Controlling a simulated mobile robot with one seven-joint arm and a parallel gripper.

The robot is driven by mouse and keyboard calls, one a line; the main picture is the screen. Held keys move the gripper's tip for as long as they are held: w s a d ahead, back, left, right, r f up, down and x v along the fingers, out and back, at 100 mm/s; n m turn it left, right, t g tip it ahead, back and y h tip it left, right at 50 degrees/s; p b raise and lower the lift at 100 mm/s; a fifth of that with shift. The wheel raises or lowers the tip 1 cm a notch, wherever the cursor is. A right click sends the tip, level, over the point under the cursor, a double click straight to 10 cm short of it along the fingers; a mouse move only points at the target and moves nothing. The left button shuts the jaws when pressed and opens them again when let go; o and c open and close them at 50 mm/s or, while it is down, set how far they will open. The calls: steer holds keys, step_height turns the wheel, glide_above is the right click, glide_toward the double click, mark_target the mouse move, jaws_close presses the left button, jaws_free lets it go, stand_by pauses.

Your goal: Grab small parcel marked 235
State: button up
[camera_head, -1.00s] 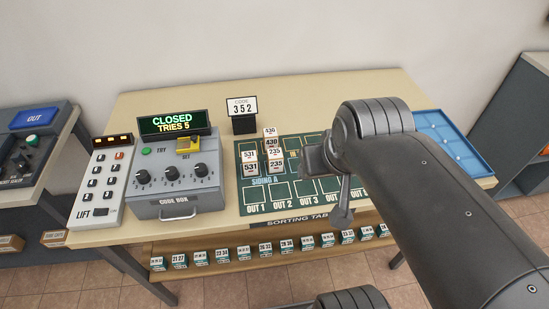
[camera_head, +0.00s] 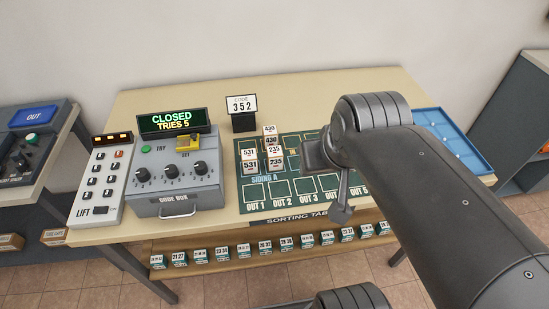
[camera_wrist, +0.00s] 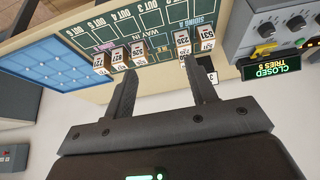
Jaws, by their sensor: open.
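The small parcel marked 235 (camera_head: 275,158) is a white block with a brown top and black number. It stands on the green sorting mat, right of the parcel marked 531 (camera_head: 249,161) and in front of the one marked 430 (camera_head: 269,132). In the wrist view 235 (camera_wrist: 182,39) shows upside down beyond my right-hand finger. My gripper (camera_wrist: 162,67) is open and empty, its fingers apart from the parcels. In the head view my gripper (camera_head: 341,207) is right of 235, and my arm hides much of the mat's right side.
More parcels (camera_wrist: 118,58) stand in a row on the mat, seen in the wrist view. A blue tray (camera_head: 452,138) lies at the table's right. The code box (camera_head: 178,180), code sign (camera_head: 242,112) and lift panel (camera_head: 100,185) stand to the left.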

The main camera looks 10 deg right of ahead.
steer(key=w+a+f+g, duration=0.2)
steer(key=w+f+g, duration=0.1)
steer(key=w, duration=1)
steer(key=g, duration=0.2)
glide_above(274, 158)
steer(key=w, duration=0.2)
steer(key=f, duration=0.9)
steer(key=shift+d, duration=0.25)
steer(key=shift+w+a+f+g, duration=0.1)
steer(key=shift+w+f+g, duration=0.2)
steer(key=shift+f, duration=0.5)
steer(key=f, duration=1)
steer(key=shift+s, duration=0.2)
steer(key=c, duration=0.8)
